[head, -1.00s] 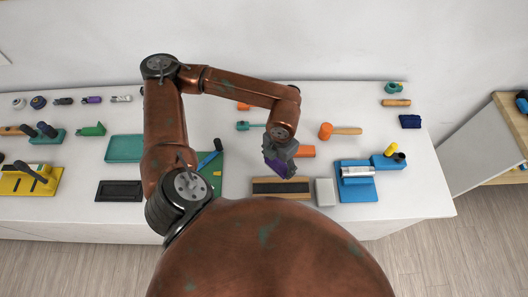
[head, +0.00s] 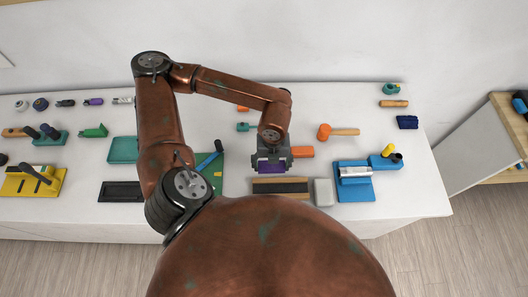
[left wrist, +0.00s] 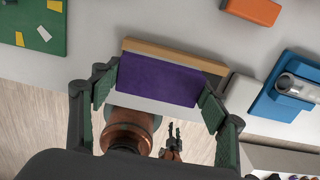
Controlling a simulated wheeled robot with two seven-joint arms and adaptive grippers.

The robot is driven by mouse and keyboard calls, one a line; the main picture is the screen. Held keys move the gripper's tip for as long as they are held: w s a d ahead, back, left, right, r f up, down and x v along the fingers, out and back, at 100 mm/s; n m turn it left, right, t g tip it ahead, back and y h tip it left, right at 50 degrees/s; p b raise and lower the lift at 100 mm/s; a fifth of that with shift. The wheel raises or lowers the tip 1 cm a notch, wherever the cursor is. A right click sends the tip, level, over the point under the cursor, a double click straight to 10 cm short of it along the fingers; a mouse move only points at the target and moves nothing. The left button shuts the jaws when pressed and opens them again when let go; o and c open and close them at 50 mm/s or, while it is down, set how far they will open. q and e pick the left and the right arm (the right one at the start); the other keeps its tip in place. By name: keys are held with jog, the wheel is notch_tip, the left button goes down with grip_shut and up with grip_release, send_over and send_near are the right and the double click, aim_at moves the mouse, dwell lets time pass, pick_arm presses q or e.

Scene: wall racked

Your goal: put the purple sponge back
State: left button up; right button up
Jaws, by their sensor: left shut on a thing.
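My left gripper (head: 272,168) is shut on the purple sponge (head: 271,166), holding it above the front of the white table. In the left wrist view the sponge (left wrist: 158,80) spans between the two fingers as a flat purple block. Below it is a wooden-edged tray with a dark inside (head: 281,187); in the left wrist view the sponge hides most of it, leaving its wooden edge (left wrist: 165,52) showing. I cannot tell the gap between sponge and tray. What looks like my right gripper (left wrist: 173,132) shows small and dark low in the left wrist view, its jaws unclear.
A pale grey block (head: 323,192) stands just right of the tray. A blue stand with a metal cylinder (head: 355,181) is farther right. A green board (head: 213,178) lies to the left. An orange block (head: 302,151) and an orange-headed mallet (head: 338,131) lie behind.

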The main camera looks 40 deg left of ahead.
pick_arm(q)
jog(key=w+a+f+p, duration=0.1)
jog(key=w+a+f, duration=0.1)
jog(key=a, duration=0.1)
jog(key=w+a+f+p, duration=0.1)
jog(key=w+a+f, duration=0.1)
jog(key=a+f, duration=0.1)
jog(key=w+a+f+p, duration=0.1)
jog(key=w+a+f, duration=0.1)
jog(key=w, duration=0.1)
jog(key=shift+a+f+p, duration=0.15)
jog(key=shift+a+p, duration=0.15)
jog(key=shift+a, duration=0.1)
jog(key=shift+w+a+f, duration=0.3)
jog(key=shift+f, duration=0.25)
jog(key=f, duration=0.2)
jog(key=f+p, duration=0.1)
jog(key=shift+w+a+f, duration=0.25)
jog(key=shift+a+f, duration=0.05)
jog(key=shift+f, duration=0.15)
jog(key=o, duration=0.5)
jog(key=shift+f, duration=0.1)
jog(key=o, duration=0.5)
